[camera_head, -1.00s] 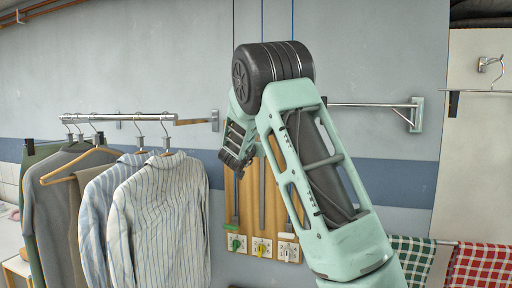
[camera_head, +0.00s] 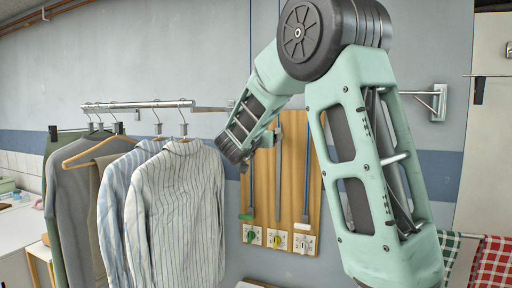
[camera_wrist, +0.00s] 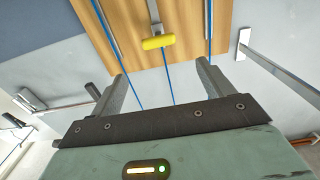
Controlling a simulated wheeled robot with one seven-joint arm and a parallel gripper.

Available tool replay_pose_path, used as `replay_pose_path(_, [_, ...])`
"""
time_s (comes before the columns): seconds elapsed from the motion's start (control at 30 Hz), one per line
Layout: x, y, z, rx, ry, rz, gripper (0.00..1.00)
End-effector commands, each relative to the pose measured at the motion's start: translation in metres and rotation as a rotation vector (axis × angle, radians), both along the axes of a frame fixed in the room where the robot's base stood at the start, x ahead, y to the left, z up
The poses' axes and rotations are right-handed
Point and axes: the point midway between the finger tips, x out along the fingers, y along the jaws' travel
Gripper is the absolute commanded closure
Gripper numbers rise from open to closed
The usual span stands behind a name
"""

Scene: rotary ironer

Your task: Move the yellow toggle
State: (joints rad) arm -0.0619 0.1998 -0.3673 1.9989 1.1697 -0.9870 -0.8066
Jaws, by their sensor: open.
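The yellow toggle (camera_wrist: 158,42) is a short bar on a blue cord. In the wrist view it lies over the wooden board (camera_wrist: 190,15) at the end of a grey metal strip, near the top middle. My gripper (camera_wrist: 162,70) is open and empty. Its two fingers point toward the board, and the toggle shows beyond and between the fingertips, apart from them. In the head view the toggle cannot be made out; my arm covers the upper part of the board (camera_head: 264,185). A yellow knob (camera_head: 277,241) sits on the middle plate below.
Other strips with blue cords flank the middle one; a green bar (camera_head: 247,217) hangs on the left. Green (camera_head: 251,235) and white knobs sit beside the yellow one. Striped shirts (camera_head: 180,210) hang on a rail at left. A metal bracket (camera_head: 438,103) juts out at right.

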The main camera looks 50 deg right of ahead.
Motion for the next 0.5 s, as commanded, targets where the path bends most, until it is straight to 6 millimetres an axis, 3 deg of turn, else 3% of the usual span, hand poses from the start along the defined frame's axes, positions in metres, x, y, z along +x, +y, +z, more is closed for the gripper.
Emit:
replay_pose_path(0.2, [-0.017,0.041,-0.002,0.001,-0.003,0.003,0.20])
replay_pose_path(0.5, [-0.026,0.062,0.000,0.000,0.000,0.000,0.20])
